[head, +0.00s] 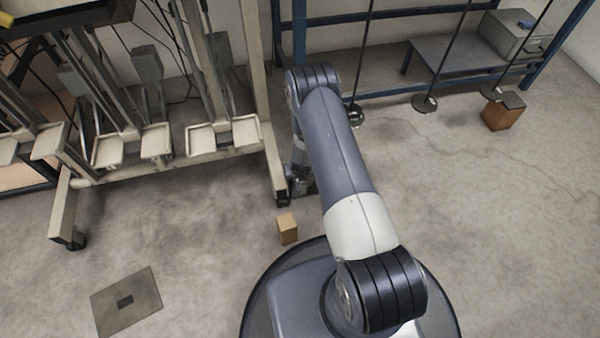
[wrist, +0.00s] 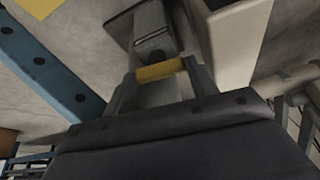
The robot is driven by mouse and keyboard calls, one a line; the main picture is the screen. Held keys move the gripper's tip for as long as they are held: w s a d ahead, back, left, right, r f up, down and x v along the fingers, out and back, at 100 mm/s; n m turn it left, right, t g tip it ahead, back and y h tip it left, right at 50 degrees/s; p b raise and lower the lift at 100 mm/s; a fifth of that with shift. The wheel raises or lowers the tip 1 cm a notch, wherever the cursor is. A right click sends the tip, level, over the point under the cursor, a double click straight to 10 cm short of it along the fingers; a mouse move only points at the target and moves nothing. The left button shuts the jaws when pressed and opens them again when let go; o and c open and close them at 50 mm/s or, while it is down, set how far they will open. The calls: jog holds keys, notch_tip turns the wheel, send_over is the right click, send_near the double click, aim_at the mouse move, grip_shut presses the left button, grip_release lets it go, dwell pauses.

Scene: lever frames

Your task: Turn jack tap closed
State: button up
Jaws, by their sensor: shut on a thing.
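My gripper (wrist: 160,80) fills the lower middle of the wrist view. Its two fingers are shut on a short yellow bar, which looks like the tap's lever (wrist: 160,71). The bar lies across between the fingertips, slightly tilted. Behind it is a grey metal body (wrist: 152,30) with a dark slot, probably the tap's mount. In the head view, my gripper (head: 300,184) is low beside the foot of the pale frame, mostly hidden by my arm. The lever cannot be made out there.
A pale wheeled frame (head: 180,168) with several grey trays stands at left. A blue rack (head: 455,92) stands behind, with hanging rods. A small cardboard box (head: 287,228) lies near my base; a brown box (head: 502,114) is at right. A floor plate (head: 127,301) lies at lower left. Floor at right is mostly clear.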

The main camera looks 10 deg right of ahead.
jog(key=shift+a+r+p, duration=0.1)
jog(key=shift+r+p, duration=0.1)
jog(key=shift+p, duration=0.5)
jog(key=shift+m+h+p, duration=0.3)
jog(key=shift+m+p, duration=0.4)
jog(key=shift+p, duration=0.15)
jog(key=shift+a+f+m+h+p, duration=0.15)
jog(key=shift+m+h+p, duration=0.15)
jog(key=shift+m+p, duration=0.55)
jog(key=shift+w+a+f+m+g+h+b, duration=0.1)
jog(key=shift+m+g+h+b, duration=0.2)
jog(key=shift+m, duration=0.6)
jog(key=shift+f+m+g+h+b, duration=0.1)
jog(key=shift+m+g+h+b, duration=0.15)
jog(key=shift+m, duration=0.6)
jog(key=shift+w+a+r+m+g+h+b, duration=0.1)
jog(key=shift+m+g+h+b, duration=0.2)
jog(key=shift+m, duration=0.55)
jog(key=shift+w+m+g+h+b, duration=0.15)
jog(key=shift+m+g+b, duration=0.15)
jog(key=shift+m, duration=0.55)
jog(key=shift+s, duration=0.1)
jog(key=o, duration=0.7)
